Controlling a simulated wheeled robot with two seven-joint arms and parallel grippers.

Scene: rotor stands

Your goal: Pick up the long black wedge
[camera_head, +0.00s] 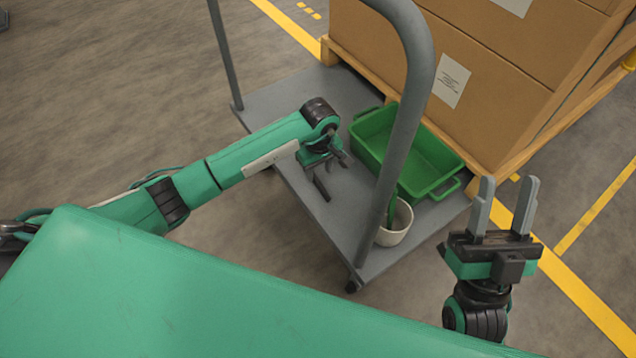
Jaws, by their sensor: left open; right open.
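A small, long dark piece (321,188), which looks like the long black wedge, shows on the grey cart deck near its left edge. My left gripper (333,164) is open just above and beside it, with its fingers pointing down toward the deck. The gripper partly hides the area around the piece, and I cannot tell whether they touch. My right gripper (505,208) is open and empty at the lower right, off the cart, with its two grey fingers pointing up in the picture.
The grey cart deck (290,100) has a tall hoop handle (408,125) crossing the view. A green bin (440,184) and a white pot (393,236) with something green in it stand right of the wedge. Cardboard boxes (440,70) on a pallet stand behind. Deck left of the bin is mostly clear.

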